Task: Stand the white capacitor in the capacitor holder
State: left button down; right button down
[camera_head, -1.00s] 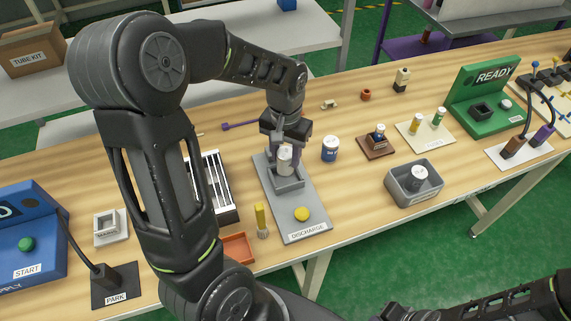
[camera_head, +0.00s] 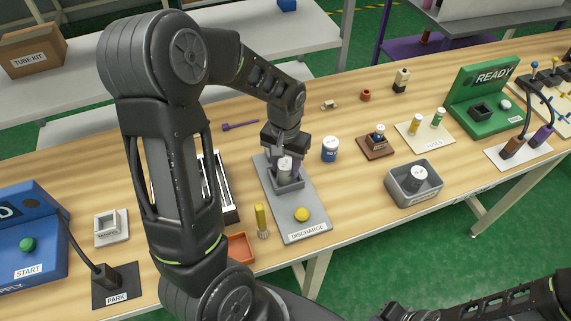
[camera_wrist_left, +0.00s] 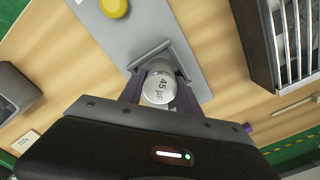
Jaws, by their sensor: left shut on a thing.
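The white capacitor (camera_head: 285,169) is a small upright cylinder. Its top, marked 45 µF, faces the left wrist view (camera_wrist_left: 159,89). My left gripper (camera_head: 284,176) is shut on it, pointing down, one finger on each side. The capacitor is at the square grey socket (camera_head: 291,186) on the grey DISCHARGE plate (camera_head: 303,226). Its lower end is hidden by the socket wall and fingers, so I cannot tell whether it touches the bottom. No visible label says capacitor holder; a white block with a square recess (camera_head: 109,226) stands at left. My right gripper is out of view.
A yellow button (camera_head: 302,214) and a yellow post (camera_head: 261,219) are near the plate's front. A blue-and-white can (camera_head: 330,149) stands close right. A grey bin (camera_head: 413,198) holds another can. A slotted rack (camera_head: 229,196) is close left. The green READY stand (camera_head: 485,100) is far right.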

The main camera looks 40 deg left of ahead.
aim_at(285, 164)
pick_arm(q)
jog(key=c, duration=0.9)
grip_release()
jog(key=shift+f, duration=0.1)
jog(key=shift+o, duration=0.2)
notch_tip(285, 164, up, 12)
